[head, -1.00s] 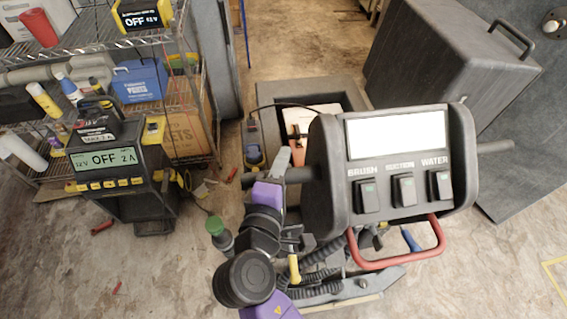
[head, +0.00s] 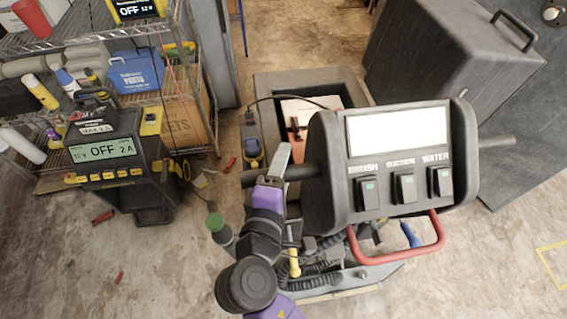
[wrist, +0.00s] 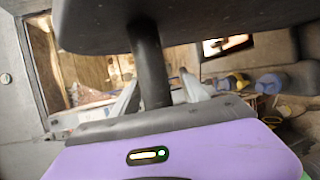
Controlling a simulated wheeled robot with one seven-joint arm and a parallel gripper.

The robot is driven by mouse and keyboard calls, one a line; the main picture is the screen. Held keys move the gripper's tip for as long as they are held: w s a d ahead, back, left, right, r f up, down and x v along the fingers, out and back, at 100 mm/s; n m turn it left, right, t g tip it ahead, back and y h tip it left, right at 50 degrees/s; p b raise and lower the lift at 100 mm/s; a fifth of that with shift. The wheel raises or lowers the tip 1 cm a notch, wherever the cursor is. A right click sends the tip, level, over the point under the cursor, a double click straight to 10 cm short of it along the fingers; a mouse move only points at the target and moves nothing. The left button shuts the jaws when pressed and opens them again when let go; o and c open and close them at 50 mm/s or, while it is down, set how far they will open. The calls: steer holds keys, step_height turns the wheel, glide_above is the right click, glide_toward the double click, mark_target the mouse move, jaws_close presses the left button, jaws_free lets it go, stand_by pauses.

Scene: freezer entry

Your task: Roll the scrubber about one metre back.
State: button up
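The scrubber is a dark machine whose upright console (head: 397,165) has a blank white screen, brush, suction and water switches and a red loop handle (head: 400,258). A dark bar sticks out on each side of the console. My gripper (head: 277,168) is at the left bar (head: 300,172). In the wrist view the bar (wrist: 151,70) runs between the two grey fingers of my gripper (wrist: 160,92). A gap shows at the right finger; the left finger looks close to the bar. The gripper looks open around it. Most of the scrubber's lower body is hidden.
A wire shelf (head: 95,42) and a charger reading OFF (head: 105,152) stand at the left. A big dark box (head: 440,65) stands behind at the right. Bare floor (head: 490,275) shows at the lower right. Small red items (head: 103,217) lie on the left floor.

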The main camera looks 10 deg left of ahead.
steer(key=d+b+v, duration=0.1)
steer(key=v, duration=0.6)
steer(key=shift+s+a, duration=0.4)
steer(key=shift+a, duration=0.1)
